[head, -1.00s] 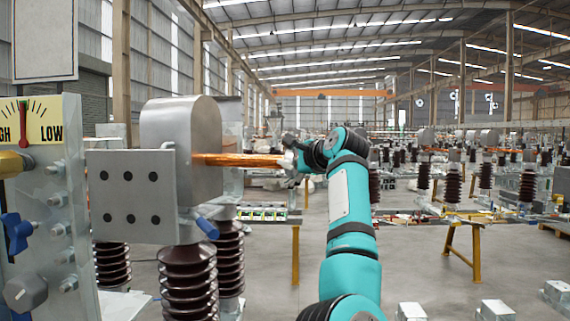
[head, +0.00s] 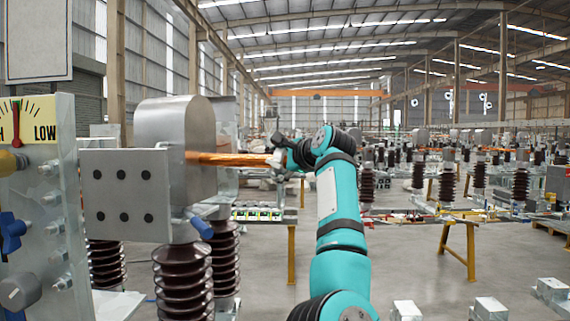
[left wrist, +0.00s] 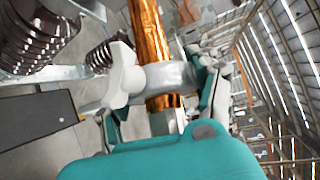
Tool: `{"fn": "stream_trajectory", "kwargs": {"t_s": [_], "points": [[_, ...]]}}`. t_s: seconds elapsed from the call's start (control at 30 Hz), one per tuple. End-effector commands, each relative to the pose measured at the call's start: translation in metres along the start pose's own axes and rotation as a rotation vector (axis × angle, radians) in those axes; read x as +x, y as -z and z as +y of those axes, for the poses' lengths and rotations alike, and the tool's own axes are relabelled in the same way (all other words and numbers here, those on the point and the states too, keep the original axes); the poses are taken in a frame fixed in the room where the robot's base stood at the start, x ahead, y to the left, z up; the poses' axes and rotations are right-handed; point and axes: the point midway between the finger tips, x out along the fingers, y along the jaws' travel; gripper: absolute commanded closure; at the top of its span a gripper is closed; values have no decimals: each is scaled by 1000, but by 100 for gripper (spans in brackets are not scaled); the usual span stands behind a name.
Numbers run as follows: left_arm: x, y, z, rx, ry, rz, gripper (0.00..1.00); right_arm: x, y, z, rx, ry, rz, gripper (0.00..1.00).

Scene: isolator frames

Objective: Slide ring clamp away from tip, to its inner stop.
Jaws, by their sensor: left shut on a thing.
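The copper rod (head: 230,159) sticks out to the right from the grey metal housing (head: 175,130). My left gripper (head: 277,156) is at the rod's outer end. In the left wrist view, the pale grey ring clamp (left wrist: 168,77) is around the copper rod (left wrist: 150,35), with a white knob-like part (left wrist: 122,76) on its left. My left gripper (left wrist: 155,92) is shut on the ring clamp, one finger on each side. A short copper stretch and a silvery end piece (left wrist: 165,122) show below the ring. The inner stop cannot be made out. My right gripper is not in view.
Brown ribbed insulators (head: 183,280) stand under the housing. A plate with a HIGH/LOW dial (head: 30,122) and blue knob stands at the left edge. A yellow-legged table (head: 291,260) is behind.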

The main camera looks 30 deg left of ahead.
Motion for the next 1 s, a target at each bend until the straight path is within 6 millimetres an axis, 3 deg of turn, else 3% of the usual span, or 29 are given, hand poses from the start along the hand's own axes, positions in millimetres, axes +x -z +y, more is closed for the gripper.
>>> {"fn": "stream_trajectory", "kwargs": {"t_s": [0.2, 0.47, 0.5, 0.67, 1.0], "points": [[24, -25, 0, -2, 2, 0, 97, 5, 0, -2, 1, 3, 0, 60], [25, -25, 0, -1, 2, -1, 97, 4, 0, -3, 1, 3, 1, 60], [25, -25, 0, -1, 2, -1, 34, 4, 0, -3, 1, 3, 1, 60], [24, -25, 0, 0, 2, -1, 15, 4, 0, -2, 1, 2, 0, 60], [19, -24, -1, 1, 3, 1, 15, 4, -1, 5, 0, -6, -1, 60]]}}
